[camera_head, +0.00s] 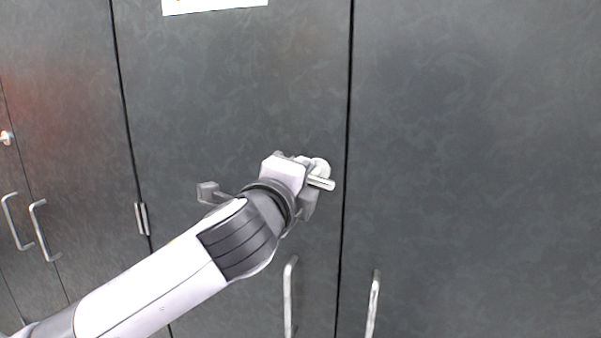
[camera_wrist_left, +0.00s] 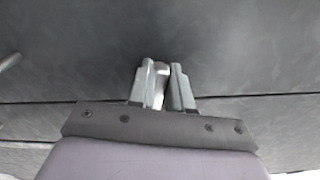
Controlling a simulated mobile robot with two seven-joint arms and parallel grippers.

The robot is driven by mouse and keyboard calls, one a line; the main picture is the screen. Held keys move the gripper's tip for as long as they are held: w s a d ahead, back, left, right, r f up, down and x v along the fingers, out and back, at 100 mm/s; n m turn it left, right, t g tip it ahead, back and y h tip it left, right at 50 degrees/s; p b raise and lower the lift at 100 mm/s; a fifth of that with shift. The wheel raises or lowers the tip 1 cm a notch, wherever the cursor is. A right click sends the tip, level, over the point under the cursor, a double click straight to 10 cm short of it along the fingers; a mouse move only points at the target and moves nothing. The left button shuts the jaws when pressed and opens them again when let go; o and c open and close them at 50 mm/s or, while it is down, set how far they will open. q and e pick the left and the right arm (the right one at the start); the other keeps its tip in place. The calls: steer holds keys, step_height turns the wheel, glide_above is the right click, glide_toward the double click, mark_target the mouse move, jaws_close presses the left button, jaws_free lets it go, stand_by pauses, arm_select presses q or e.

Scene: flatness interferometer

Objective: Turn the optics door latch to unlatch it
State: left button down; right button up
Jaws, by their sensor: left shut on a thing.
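The optics door latch (camera_head: 321,183) is a light metal handle on a round base, on the dark grey door (camera_head: 230,90) just left of the seam between two doors. Its handle sticks out to the right and tilts slightly down in the head view. My left gripper (camera_head: 310,180) is at the latch and shut on it, hiding part of it. In the left wrist view the light latch (camera_wrist_left: 159,88) shows between the two fingers of my left gripper (camera_wrist_left: 166,85). My right gripper is in neither view.
Two vertical bar handles, one on the left door (camera_head: 289,300) and one on the right door (camera_head: 372,305), stand below the latch. A hinge (camera_head: 142,218) is at the left seam. More handles (camera_head: 42,232) and a round knob (camera_head: 6,138) are at far left.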

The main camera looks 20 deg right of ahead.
arm_select(q)
steer(key=shift+f+n, duration=0.2)
steer(key=shift+n, duration=0.8)
steer(key=c, duration=1.1)
jaws_free()
steer(key=shift+c, duration=0.2)
steer(key=shift+s+a, duration=0.1)
steer(key=b+v, duration=0.1)
steer(key=v, duration=0.6)
